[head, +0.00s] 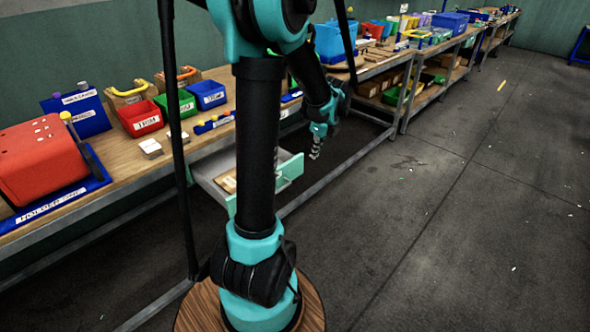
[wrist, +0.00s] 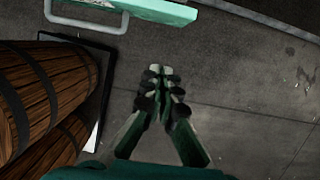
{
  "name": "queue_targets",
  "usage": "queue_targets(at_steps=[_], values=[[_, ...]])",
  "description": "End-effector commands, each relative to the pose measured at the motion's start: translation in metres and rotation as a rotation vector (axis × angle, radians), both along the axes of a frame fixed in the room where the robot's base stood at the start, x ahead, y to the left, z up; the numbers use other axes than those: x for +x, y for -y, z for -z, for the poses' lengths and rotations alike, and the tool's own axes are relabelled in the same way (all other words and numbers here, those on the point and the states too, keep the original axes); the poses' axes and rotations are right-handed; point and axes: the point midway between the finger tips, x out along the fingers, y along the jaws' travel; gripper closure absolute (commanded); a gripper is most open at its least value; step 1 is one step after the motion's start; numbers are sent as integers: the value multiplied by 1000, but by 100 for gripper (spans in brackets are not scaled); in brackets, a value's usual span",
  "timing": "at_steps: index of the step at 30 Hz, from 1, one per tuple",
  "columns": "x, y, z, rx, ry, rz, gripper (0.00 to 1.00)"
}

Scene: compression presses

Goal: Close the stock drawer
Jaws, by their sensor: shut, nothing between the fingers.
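The stock drawer (head: 288,168) hangs under the workbench and is pulled out, with a teal front and a grey tray holding some light brown pieces. My arm's column hides part of it in the head view. In the wrist view the teal drawer front (wrist: 150,8) and its grey handle (wrist: 88,22) show at the top left. My gripper (head: 314,155) is beside the drawer's right end in the head view, apart from it. In the wrist view my gripper (wrist: 160,70) is shut and empty, with its fingertips below the drawer front over the floor.
The workbench (head: 225,92) carries a red machine (head: 40,160), red, green and blue bins (head: 207,95) and small tools. A bench leg and a low rail (head: 340,163) stand near the drawer.

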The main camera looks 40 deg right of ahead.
Motion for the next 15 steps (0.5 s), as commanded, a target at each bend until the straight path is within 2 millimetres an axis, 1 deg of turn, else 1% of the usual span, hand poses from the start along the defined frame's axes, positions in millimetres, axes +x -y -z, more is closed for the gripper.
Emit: queue_targets(at_steps=[5,15], values=[[3,1,15,2,0,9,100],[18,0,71,0,0,6,100]])
